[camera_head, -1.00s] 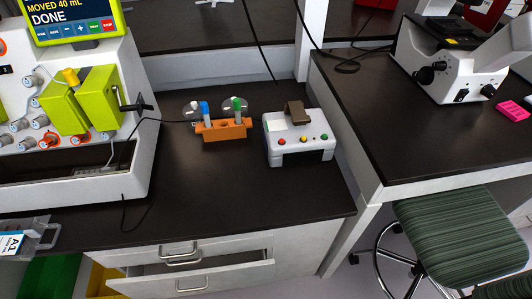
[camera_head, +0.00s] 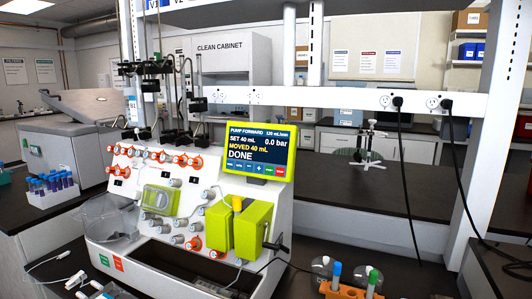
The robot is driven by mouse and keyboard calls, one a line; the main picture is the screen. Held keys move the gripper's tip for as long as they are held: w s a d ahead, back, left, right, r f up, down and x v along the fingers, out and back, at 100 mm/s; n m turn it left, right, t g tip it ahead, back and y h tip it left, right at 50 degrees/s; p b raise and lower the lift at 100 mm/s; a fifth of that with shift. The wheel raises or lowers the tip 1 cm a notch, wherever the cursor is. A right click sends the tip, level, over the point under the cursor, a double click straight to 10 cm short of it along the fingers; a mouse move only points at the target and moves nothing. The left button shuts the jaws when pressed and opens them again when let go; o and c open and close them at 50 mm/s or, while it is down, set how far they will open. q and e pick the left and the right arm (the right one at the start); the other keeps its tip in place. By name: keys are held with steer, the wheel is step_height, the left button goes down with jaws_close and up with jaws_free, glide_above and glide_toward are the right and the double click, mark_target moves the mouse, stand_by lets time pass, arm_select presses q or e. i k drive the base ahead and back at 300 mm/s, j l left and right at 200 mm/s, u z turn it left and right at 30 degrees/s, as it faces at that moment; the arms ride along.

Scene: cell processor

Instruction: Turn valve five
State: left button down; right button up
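The cell processor (camera_head: 130,215) stands on the dark bench, a white sloped machine with rows of grey and orange-red valve knobs (camera_head: 178,158) on its front panel. Some knobs are orange-red along the top row, and others are grey lower down. I cannot read any valve numbers, so I cannot tell which one is valve five. A green-framed screen (camera_head: 259,150) on top reads "PUMP FORWARD", "MOVED 40 mL" and "DONE". A lime green pump block (camera_head: 254,228) sits at the right of the panel. Neither of my grippers is in view.
An orange rack (camera_head: 345,291) with blue-capped and green-capped tubes stands at the bottom right. A clear round vessel (camera_head: 108,218) is at the machine's left. A rack of blue-purple tubes (camera_head: 50,186) stands at the far left. Black cables (camera_head: 404,165) hang at the right.

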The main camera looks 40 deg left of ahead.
mark_target(139, 154)
steer(key=j+u, duration=0.1)
steer(key=u, duration=0.35)
steer(key=j+u, duration=0.1)
steer(key=u, duration=0.35)
